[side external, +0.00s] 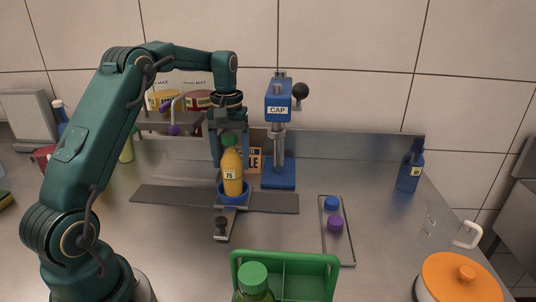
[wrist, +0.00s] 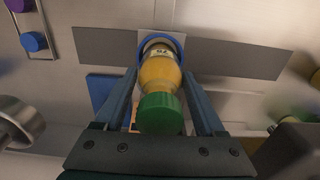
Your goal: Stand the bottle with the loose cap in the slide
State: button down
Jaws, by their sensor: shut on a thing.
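An orange-yellow bottle (side external: 232,172) with a green cap and a label reading 75 stands upright in the blue ring of the slide (side external: 234,198). My gripper (side external: 229,160) is around the upper part of this bottle and shut on it. In the wrist view the bottle (wrist: 160,75) lies between the two fingers (wrist: 160,100), green cap nearest the camera, its base within the blue ring (wrist: 160,40). I cannot tell whether the cap is loose or whether the base rests fully on the slide.
A blue press marked CAP (side external: 279,110) stands right of the slide. A dark strip (side external: 160,199) runs under the slide.

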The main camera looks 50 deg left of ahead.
aim_at(229, 135)
jog(key=shift+f, duration=0.45)
grip_release()
jog(key=shift+r, duration=0.1)
notch_tip(229, 135, up, 8)
jog(key=shift+w+f, duration=0.1)
jog(key=shift+r, duration=0.5)
